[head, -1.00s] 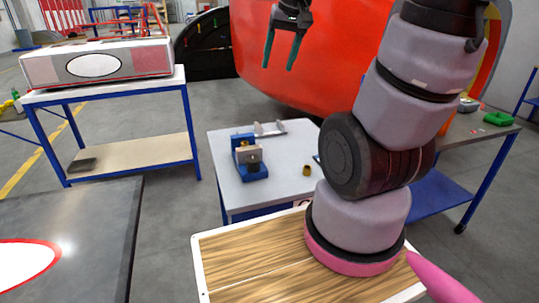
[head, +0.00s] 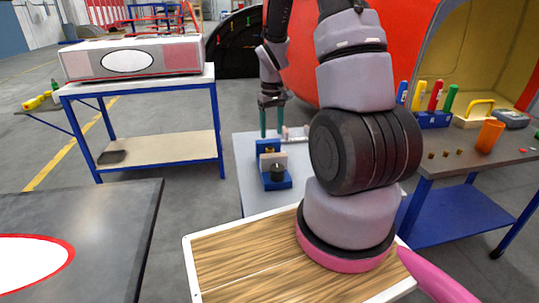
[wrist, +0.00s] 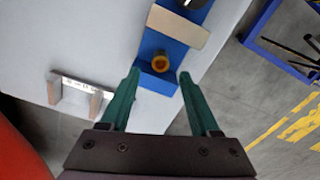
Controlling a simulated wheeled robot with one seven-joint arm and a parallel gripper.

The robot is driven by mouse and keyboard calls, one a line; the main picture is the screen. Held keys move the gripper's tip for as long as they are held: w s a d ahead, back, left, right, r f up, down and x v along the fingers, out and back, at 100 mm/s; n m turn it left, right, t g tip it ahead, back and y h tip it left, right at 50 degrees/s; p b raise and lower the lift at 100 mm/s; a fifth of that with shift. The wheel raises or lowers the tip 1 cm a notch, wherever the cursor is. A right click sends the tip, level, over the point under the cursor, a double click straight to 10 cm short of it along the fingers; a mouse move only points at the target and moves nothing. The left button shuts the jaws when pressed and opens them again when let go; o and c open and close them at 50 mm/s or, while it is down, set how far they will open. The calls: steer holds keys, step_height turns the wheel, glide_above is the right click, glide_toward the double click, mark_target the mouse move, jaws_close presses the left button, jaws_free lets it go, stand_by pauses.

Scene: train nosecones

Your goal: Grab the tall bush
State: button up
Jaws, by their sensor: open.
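A brass bush (wrist: 160,62) stands at the end of a blue fixture (wrist: 157,83) in the wrist view, seen from above. I cannot tell its height from this angle. My gripper (wrist: 159,75) is open, its two green fingers pointing toward the bush, one on either side of its line and still short of it. In the head view my gripper (head: 272,130) hangs down at the far side of the blue fixture (head: 279,184) on the small table.
A grey bracket with two uprights (wrist: 75,92) lies beside the fixture. Several small brass pieces (head: 446,154) and an orange cup (head: 489,136) stand on the right bench. The red nosecone (head: 303,70) rises behind my gripper. My arm covers part of the small table.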

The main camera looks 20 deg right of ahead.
mark_target(270, 151)
step_height(270, 151, down, 4)
steer(key=shift+f, duration=0.1)
steer(key=f, duration=0.5)
steer(key=shift+w+a, duration=0.1)
steer(key=shift+a, duration=0.15)
steer(key=shift+r, duration=0.1)
jaws_close()
